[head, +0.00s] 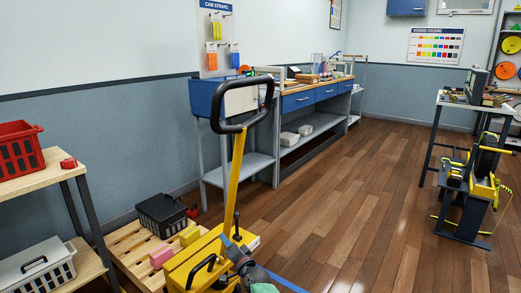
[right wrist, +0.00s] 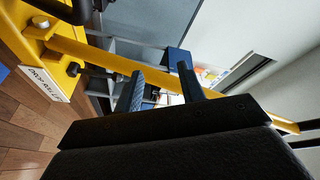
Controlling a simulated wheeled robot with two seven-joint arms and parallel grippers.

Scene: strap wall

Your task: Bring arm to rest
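My right gripper (head: 234,243) shows low in the middle of the head view, beside the yellow pallet jack (head: 205,262) at the foot of its yellow handle bar (head: 236,170). My left gripper is not in view.
A wooden pallet (head: 130,250) with a black crate (head: 161,214) stands left of the jack. A shelf with a red crate (head: 18,150) is farther left. A blue-drawer workbench (head: 300,99) lines the wall.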

